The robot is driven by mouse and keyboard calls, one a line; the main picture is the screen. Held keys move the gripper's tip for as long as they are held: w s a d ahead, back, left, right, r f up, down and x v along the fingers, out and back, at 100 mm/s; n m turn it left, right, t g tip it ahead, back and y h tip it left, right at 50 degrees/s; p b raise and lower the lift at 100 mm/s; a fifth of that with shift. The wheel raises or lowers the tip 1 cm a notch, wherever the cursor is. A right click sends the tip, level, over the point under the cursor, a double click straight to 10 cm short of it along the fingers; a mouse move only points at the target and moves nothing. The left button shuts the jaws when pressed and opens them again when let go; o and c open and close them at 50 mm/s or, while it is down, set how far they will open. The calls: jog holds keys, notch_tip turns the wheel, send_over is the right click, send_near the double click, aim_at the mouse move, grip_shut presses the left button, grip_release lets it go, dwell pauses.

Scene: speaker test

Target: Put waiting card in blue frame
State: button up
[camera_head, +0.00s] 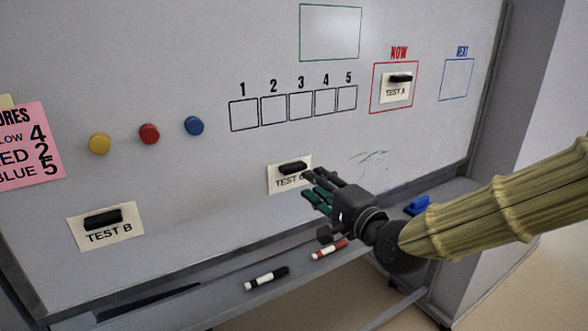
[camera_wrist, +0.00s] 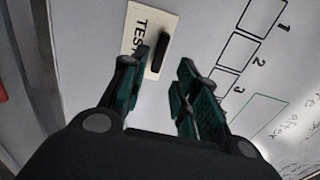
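A white card (camera_head: 275,180) with a black handle (camera_head: 293,168) is on the lower middle of the whiteboard. It reads TEST, and its last letter is partly covered by my fingers. My gripper (camera_head: 309,183) is open at the card's right side. In the wrist view the same card (camera_wrist: 139,35) and its handle (camera_wrist: 160,50) lie beyond the fingertips of my gripper (camera_wrist: 166,75), roughly in line with the gap. Contact cannot be told. The blue frame (camera_head: 456,79) at upper right is empty. TEST A (camera_head: 396,88) is inside the red frame (camera_head: 373,88). TEST B (camera_head: 106,232) is at lower left.
A green frame (camera_head: 330,32) and several numbered boxes (camera_head: 300,106) are drawn above. Yellow (camera_head: 99,143), red (camera_head: 149,133) and blue (camera_head: 194,125) magnets and a pink note (camera_head: 30,148) are at left. The tray below holds markers (camera_head: 266,279) and a blue object (camera_head: 418,204).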

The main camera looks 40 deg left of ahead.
aim_at(297, 170)
jog(key=shift+x, duration=3.7)
jog(key=shift+c, duration=0.5)
grip_shut()
